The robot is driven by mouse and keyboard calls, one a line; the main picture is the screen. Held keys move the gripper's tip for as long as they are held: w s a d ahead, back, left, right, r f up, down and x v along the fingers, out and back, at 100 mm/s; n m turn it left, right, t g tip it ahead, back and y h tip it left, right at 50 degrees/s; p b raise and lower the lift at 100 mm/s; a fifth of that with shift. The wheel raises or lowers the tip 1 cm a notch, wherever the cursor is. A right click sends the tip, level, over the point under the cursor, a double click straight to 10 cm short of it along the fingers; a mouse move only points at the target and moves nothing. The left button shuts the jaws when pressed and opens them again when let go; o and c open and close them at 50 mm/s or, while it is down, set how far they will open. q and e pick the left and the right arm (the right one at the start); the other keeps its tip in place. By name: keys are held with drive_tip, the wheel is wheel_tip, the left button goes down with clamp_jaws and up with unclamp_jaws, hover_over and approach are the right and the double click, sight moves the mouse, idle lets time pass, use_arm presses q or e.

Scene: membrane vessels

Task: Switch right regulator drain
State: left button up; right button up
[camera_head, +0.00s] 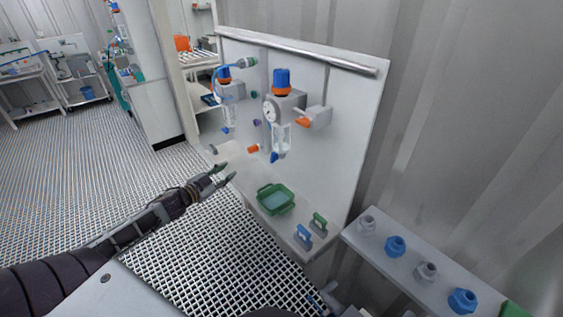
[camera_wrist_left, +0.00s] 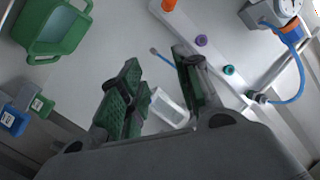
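The right regulator (camera_head: 285,102) is on the upright white panel in the head view. It has a blue knob with an orange band, a round gauge and a clear bowl (camera_head: 281,137). A small blue drain knob (camera_head: 275,157) hangs under the bowl. The left regulator (camera_head: 228,90) is further back. My left gripper (camera_head: 222,176) is in front of the panel, left of and below the drain, apart from it. In the left wrist view, its fingers (camera_wrist_left: 160,95) are spread, with no object clearly gripped. My right gripper is not recognisable.
A green tray (camera_head: 260,190) is on the ledge below the right regulator, near blue (camera_head: 303,236) and green (camera_head: 319,224) tags. An orange-handled valve (camera_head: 304,122) sticks out on the right. An orange fitting (camera_head: 253,148) is near the drain. A blue hose (camera_head: 216,80) loops at the left regulator.

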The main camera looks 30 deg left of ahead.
use_arm(q)
drive_tip(key=s+d+r+n+h, duration=0.1)
drive_tip(key=d+r+h, duration=0.1)
drive_tip(key=d+h, duration=0.3)
drive_tip(key=shift+d+r, duration=0.2)
drive_tip(key=shift+d, duration=0.75)
use_arm(e)
drive_tip(key=shift+w+d+f+t, duration=0.2)
drive_tip(key=shift+w+d+t, duration=0.05)
drive_tip(key=shift+d+t, duration=0.35)
use_arm(q)
drive_tip(key=shift+w, duration=0.2)
approach(274, 157)
drive_tip(key=shift+w, duration=0.7)
drive_tip(key=f+x, duration=0.1)
drive_tip(key=x, duration=0.6)
use_arm(e)
drive_tip(key=shift+s+d+f, duration=0.15)
drive_tip(key=shift+d+f, duration=0.05)
drive_tip(key=shift+d, duration=0.05)
use_arm(q)
drive_tip(key=shift+a, duration=0.15)
